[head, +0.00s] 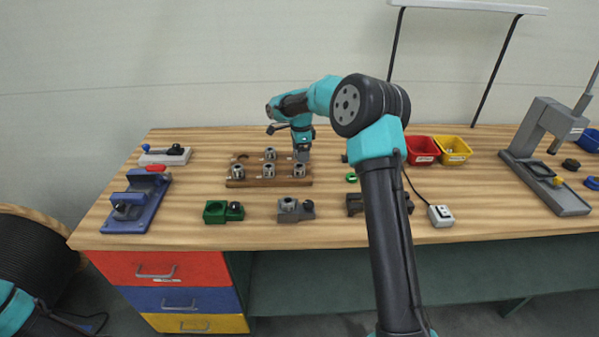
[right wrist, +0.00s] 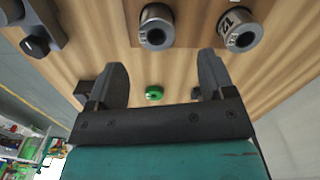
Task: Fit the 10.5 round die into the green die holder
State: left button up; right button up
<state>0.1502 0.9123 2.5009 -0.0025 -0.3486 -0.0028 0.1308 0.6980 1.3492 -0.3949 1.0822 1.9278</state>
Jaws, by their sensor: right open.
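The green die holder (head: 214,211) sits near the front of the bench, with a black knob at its right end. Several metal round dies, among them the front-middle one (head: 268,171), stand in a wooden rack (head: 262,183) behind it. I cannot tell which is the 10.5 die. My right gripper (head: 302,153) is over the rack's right end. In the right wrist view its fingers (right wrist: 160,70) are open with nothing between them. That view shows two dies, a left one (right wrist: 156,27) and a right one (right wrist: 240,29), with markings too small to read surely. My left gripper is out of view.
A grey holder (head: 289,210) and a dark holder (head: 354,203) stand right of the green one. A small green ring (head: 351,178) lies right of the rack. Blue fixture (head: 140,203) at left; red (head: 421,148) and yellow (head: 453,149) bins behind right.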

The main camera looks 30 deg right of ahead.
aim_at(300, 165)
jog(key=shift+f, duration=0.8)
jog(key=shift+s+a+f, duration=0.1)
jog(key=shift+f, duration=1.2)
jog(key=shift+a+f, duration=0.1)
jog(key=shift+f, duration=1.2)
jog(key=c, duration=1.3)
jog(key=shift+r, duration=0.1)
jog(key=shift+c, duration=0.2)
notch_tip(300, 165, up, 10)
